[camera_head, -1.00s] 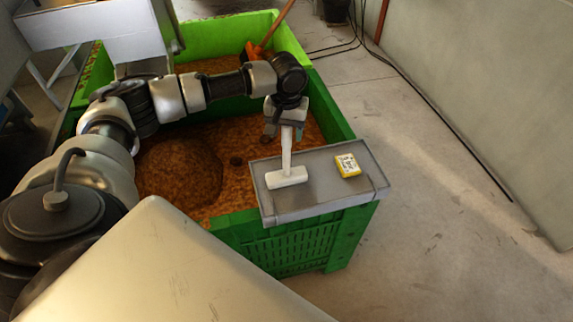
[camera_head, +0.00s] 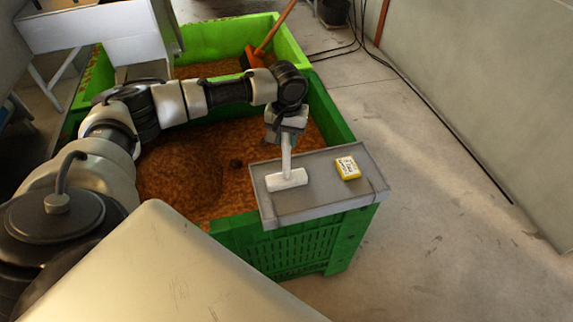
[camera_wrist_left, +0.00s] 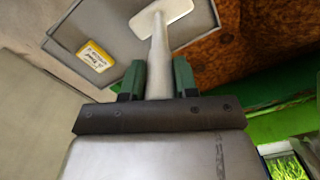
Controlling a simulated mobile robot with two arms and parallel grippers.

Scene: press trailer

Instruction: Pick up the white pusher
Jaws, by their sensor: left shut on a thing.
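The white pusher (camera_head: 287,179) has a flat rectangular head and a straight handle. Its head is at the grey tray (camera_head: 320,207), near the tray's left side; I cannot tell whether it touches the surface. My left gripper (camera_head: 286,133) is shut on the upper part of the pusher's handle, above the head. In the left wrist view the pusher (camera_wrist_left: 160,45) runs up from between the green fingers of my left gripper (camera_wrist_left: 158,80), its head over the tray. My right gripper is not in view.
The tray sits on the corner of a green crate (camera_head: 290,245) filled with brown matter (camera_head: 180,170). An orange-handled tool (camera_head: 270,35) leans at the back. Open floor lies right.

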